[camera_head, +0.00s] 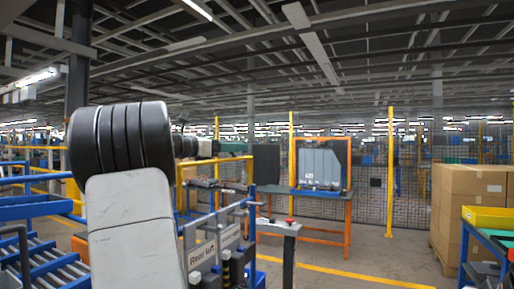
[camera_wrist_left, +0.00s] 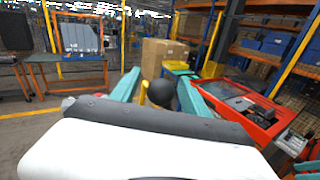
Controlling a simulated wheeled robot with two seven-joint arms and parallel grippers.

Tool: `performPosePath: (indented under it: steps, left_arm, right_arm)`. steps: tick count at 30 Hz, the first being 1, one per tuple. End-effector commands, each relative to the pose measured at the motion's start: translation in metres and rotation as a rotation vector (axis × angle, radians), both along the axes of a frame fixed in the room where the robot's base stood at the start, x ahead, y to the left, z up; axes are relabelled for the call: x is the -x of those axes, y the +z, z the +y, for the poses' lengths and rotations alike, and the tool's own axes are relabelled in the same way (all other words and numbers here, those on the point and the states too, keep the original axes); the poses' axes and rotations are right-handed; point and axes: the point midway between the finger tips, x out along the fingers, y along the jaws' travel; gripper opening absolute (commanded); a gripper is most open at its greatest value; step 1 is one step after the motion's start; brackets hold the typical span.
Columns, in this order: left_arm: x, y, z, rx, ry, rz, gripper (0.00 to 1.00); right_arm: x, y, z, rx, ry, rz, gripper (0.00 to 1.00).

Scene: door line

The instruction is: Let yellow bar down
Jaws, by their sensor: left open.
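My left gripper (camera_wrist_left: 160,82) is open in the left wrist view, with its two teal fingers apart. A black ball (camera_wrist_left: 161,94) shows between the fingers, and a short upright yellow piece (camera_wrist_left: 143,91) is beside it. I cannot tell if either touches a finger. In the head view my left arm reaches away from the left, and the gripper is small and partly hidden behind the wrist. A yellow bar (camera_head: 213,160) runs across near it, above a railing. Whether this is the same yellow piece is unclear. My right gripper is in neither view.
Cardboard boxes (camera_head: 468,200) and a yellow tray (camera_head: 488,217) are at the right. A blue roller conveyor (camera_head: 35,262) is at the left.

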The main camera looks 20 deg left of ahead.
Motion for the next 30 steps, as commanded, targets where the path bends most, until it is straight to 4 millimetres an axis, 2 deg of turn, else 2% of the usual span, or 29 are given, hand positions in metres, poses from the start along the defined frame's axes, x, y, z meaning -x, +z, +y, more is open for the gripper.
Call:
performPosePath:
  steps: [4,12,20,21,30]
  left_arm:
    - [-0.0085,-0.0001,-0.0058,0.000,-0.001,0.000,0.54]
    - [-0.0098,0.0000,-0.0064,0.000,0.000,0.000,0.54]
    - [-0.0096,0.0000,-0.0063,0.000,0.000,0.000,0.03]
    - [-0.0096,0.0000,-0.0063,0.000,0.000,0.000,0.00]
    - [-0.0094,-0.0001,-0.0062,0.000,0.000,0.000,0.00]
  right_arm:
    - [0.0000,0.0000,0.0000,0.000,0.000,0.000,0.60]
    - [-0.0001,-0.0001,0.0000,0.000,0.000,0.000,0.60]
    - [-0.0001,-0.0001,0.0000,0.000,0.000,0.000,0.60]
    - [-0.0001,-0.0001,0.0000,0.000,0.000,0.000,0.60]
    - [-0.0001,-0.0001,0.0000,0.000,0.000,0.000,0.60]
